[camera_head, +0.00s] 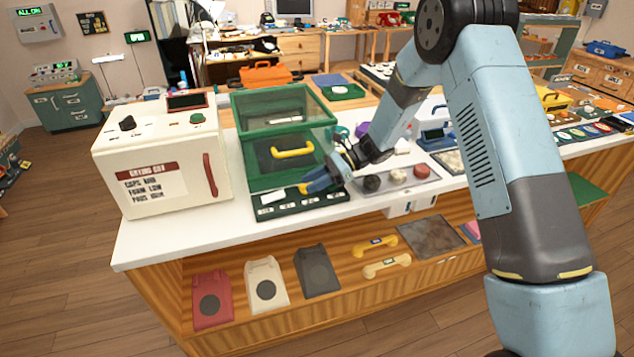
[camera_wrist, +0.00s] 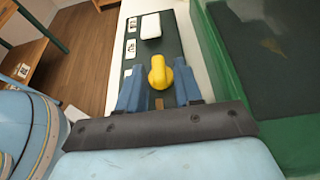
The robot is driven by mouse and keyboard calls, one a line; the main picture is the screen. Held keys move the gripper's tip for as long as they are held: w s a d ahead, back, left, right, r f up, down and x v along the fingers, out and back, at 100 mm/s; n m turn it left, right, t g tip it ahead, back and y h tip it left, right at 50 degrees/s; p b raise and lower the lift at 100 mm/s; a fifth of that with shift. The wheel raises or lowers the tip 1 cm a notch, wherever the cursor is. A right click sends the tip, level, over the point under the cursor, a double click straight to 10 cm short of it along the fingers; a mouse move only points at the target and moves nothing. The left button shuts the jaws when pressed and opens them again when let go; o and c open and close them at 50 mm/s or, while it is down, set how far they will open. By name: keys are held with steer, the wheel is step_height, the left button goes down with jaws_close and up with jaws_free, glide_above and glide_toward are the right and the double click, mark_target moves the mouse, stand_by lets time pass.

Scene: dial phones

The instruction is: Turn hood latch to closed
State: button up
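The hood latch (camera_head: 303,188) is a yellow knob on a dark green panel (camera_head: 325,200) in front of the green hood (camera_head: 278,155). My gripper (camera_head: 316,184) reaches down to the latch from the right. In the wrist view my gripper's blue fingers (camera_wrist: 159,88) are apart, one on each side of the latch's near end, with gaps showing. I cannot tell whether either finger touches it.
A white drying box (camera_head: 160,160) with a red handle stands left of the hood. A grey tray (camera_head: 397,178) with several round pieces lies to the right. A white block (camera_wrist: 151,26) sits on the panel beyond the latch. The green hood wall (camera_wrist: 215,75) rises close on the right.

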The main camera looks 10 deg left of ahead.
steer(key=c, duration=0.4)
steer(key=shift+d, duration=0.25)
jaws_close()
steer(key=shift+a, duration=0.15)
steer(key=shift+r+m+t, duration=0.1)
steer(key=shift+m+t, duration=0.2)
steer(key=shift+s+a+m+t+y, duration=0.1)
steer(key=shift+s+m+t+y, duration=0.1)
steer(key=shift+m+t+y, duration=0.3)
steer(key=shift+c, duration=0.3)
jaws_free()
steer(key=m+t, duration=0.4)
steer(key=s+m+t+y, duration=0.1)
steer(key=m+t, duration=0.1)
steer(key=t, duration=0.1)
steer(key=m+t, duration=0.1)
steer(key=t, duration=0.1)
steer(key=m+t+h, duration=0.1)
steer(key=m+t, duration=0.1)
steer(key=shift+s+m, duration=0.3)
steer(key=shift+s, duration=0.05)
steer(key=shift+s+a+m+t+h, duration=0.1)
steer(key=shift+m+t+h, duration=0.5)
steer(key=shift+m+t, duration=0.5)
steer(key=shift+t, duration=0.3)
